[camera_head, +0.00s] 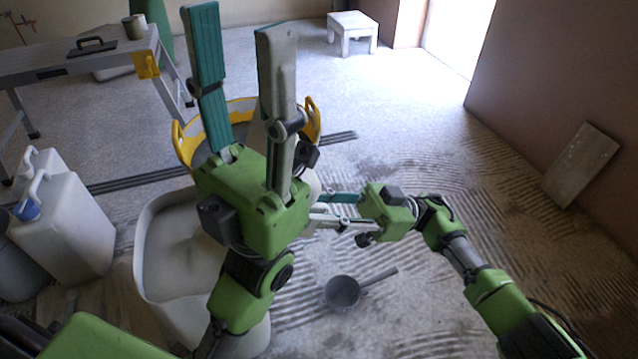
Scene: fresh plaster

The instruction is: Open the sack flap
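A pale grey-white, rounded, sagging body (168,262), perhaps the sack, stands on the floor below and left of my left gripper. That gripper and its arm cover its right part, and I cannot make out a flap on it. My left gripper (238,22) points upward in front of it, its two long fingers wide apart with nothing between them. My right gripper (316,211) comes from the right and points left, low beside the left gripper. Its fingers look apart; their tips are partly hidden behind the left gripper, and something pale shows near them.
A yellow-rimmed tub (183,146) stands behind my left gripper. White jerrycans (70,235) stand at the left. A workbench (75,68) is at the back left. A dark ladle-like pan (342,291) lies on the floor. A board (582,165) leans on the right wall.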

